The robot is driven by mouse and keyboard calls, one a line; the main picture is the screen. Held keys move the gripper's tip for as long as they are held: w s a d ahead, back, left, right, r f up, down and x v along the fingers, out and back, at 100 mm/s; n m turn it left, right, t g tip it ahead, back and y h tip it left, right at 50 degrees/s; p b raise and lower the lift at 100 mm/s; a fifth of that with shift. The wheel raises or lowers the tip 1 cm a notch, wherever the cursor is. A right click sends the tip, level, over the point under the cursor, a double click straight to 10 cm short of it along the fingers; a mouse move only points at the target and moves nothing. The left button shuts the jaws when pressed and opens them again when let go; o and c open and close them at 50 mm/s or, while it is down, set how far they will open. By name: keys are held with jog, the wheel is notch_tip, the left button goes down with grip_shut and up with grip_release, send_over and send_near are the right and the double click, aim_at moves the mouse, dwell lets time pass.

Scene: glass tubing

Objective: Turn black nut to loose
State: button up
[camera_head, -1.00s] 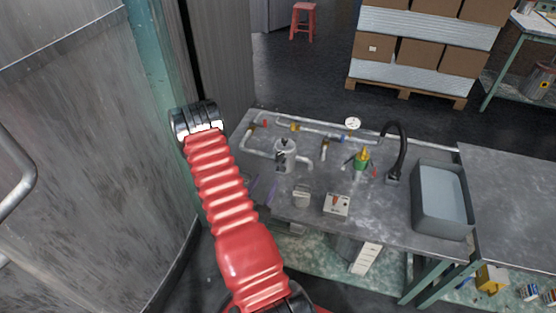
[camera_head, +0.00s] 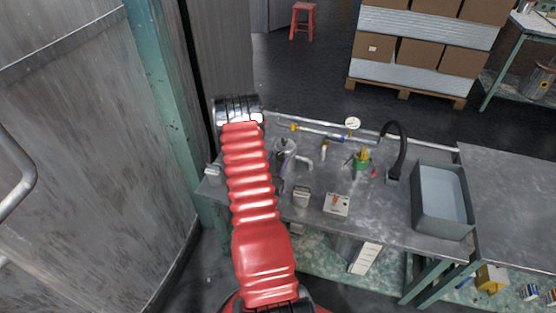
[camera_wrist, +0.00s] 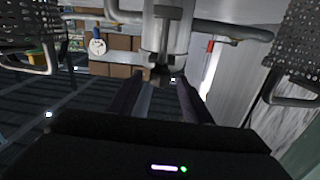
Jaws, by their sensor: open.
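In the wrist view, my gripper (camera_wrist: 160,82) is open, with its two dark fingers spread and nothing held between them. Just beyond the fingertips is an upright grey metal cylinder (camera_wrist: 166,32), with pipes running off both sides. A small dark part (camera_wrist: 160,72) at the cylinder's lower end lies in line with the gap. It may be the black nut, but it is too dark to be sure. In the head view, the fitting with the pipes (camera_head: 286,148) stands on the bench, partly behind my red arm. My gripper is mostly hidden behind the arm there.
The metal bench (camera_head: 380,215) carries a switch box (camera_head: 337,204), a green tool cup (camera_head: 361,161), a black tap (camera_head: 402,143), a grey basin (camera_head: 440,223) and a round gauge (camera_head: 352,123). A grey wall stands left of my arm.

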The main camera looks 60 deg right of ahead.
jog(key=shift+c, duration=0.6)
jog(key=c, duration=1)
jog(key=shift+o, duration=0.2)
jog(key=shift+s+d+n+t+y, duration=0.15)
jog(key=shift+n+t+y, duration=0.1)
jog(key=shift+n+t, duration=0.5)
jog(key=shift+s+d+n+t+y, duration=0.15)
jog(key=shift+n+t, duration=0.3)
jog(key=shift+t, duration=0.6)
jog(key=shift+s+n+t+y, duration=0.15)
jog(key=shift+n+t+y, duration=0.15)
jog(key=shift+n+t, duration=0.45)
jog(key=shift+n+t+y, duration=0.4)
jog(key=shift+n+t, duration=0.05)
jog(key=shift+t, duration=0.6)
jog(key=o, duration=1.1)
jog(key=shift+s, duration=0.1)
